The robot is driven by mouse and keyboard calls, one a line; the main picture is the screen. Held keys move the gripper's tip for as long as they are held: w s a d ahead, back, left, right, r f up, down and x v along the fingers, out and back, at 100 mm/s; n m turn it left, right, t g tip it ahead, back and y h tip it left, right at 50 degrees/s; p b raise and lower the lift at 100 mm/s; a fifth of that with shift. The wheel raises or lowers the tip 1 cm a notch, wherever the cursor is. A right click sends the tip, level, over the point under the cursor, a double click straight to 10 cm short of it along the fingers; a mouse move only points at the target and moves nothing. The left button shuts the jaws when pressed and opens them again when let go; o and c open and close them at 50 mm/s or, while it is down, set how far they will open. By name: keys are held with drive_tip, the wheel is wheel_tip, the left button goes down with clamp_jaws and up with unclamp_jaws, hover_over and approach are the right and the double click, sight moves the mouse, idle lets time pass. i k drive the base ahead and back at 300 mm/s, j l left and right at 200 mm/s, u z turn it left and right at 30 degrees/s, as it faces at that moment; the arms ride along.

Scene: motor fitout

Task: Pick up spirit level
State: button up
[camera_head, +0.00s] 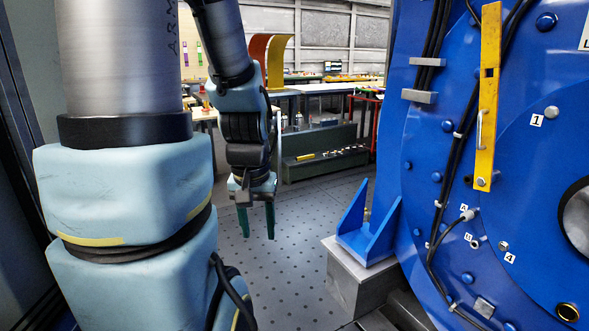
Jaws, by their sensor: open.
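My gripper (257,222) hangs left of centre with its two green fingers pointing down, apart and empty. Nothing is between them. A long yellow bar (488,95) stands nearly upright against the blue motor at the right, with a dark window, a small handle and a bolt head near its foot. A small yellow bar (305,156) lies on the dark green bench in the background, to the right of my gripper. Both are yellow and long; I cannot tell for sure which is the spirit level. My gripper touches neither.
The large blue motor housing (420,150) with cables fills the right side. A blue bracket (368,235) sits on a grey block (360,282) before it. The dark green bench (325,172) and worktables stand behind. The dotted floor (290,250) between is clear.

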sight(312, 156)
drive_tip(key=i, duration=2.2)
drive_tip(key=i+j, duration=0.1)
drive_tip(key=i, duration=2.1)
drive_tip(key=i+z, duration=0.55)
drive_tip(key=z, duration=0.6)
drive_tip(key=i+l+z, duration=0.15)
drive_tip(key=i+z, duration=0.35)
drive_tip(key=i, duration=2.55)
drive_tip(key=i+u, duration=0.25)
drive_tip(key=u, duration=0.15)
drive_tip(key=i+l+u, duration=0.1)
drive_tip(key=i+u, duration=0.2)
drive_tip(key=u, duration=0.15)
drive_tip(key=i+l+u, duration=0.15)
drive_tip(key=u, duration=0.25)
drive_tip(key=i+u, duration=0.1)
drive_tip(key=u, duration=2.15)
